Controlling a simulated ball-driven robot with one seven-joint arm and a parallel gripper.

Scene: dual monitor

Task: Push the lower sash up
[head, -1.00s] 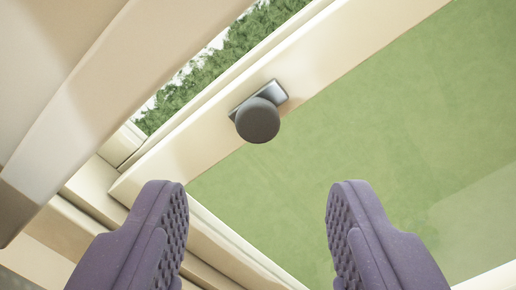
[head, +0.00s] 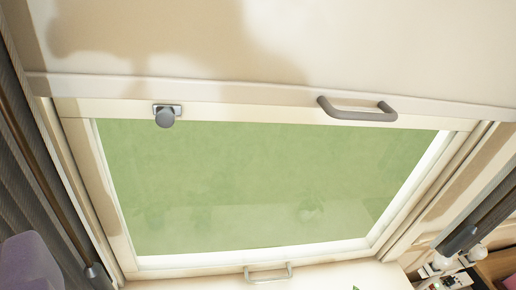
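The lower sash (head: 408,253) is a cream frame around a large pane with green showing through it. A grey round knob on a small plate (head: 166,116) sits at the left of its top rail. A pale handle (head: 268,272) is on its bottom rail near the lower picture edge. The sash looks down, with its bottom rail at the sill. One purple finger of my gripper (head: 28,262) shows at the lower left corner, apart from the sash. The other finger is out of the picture, so I cannot tell the opening.
A cream panel (head: 400,45) with brownish shadows fills the top, with a grey bar handle (head: 357,110) at its lower edge. Dark curtains hang at the left (head: 35,130) and right (head: 485,215). White round objects (head: 442,262) stand at the lower right.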

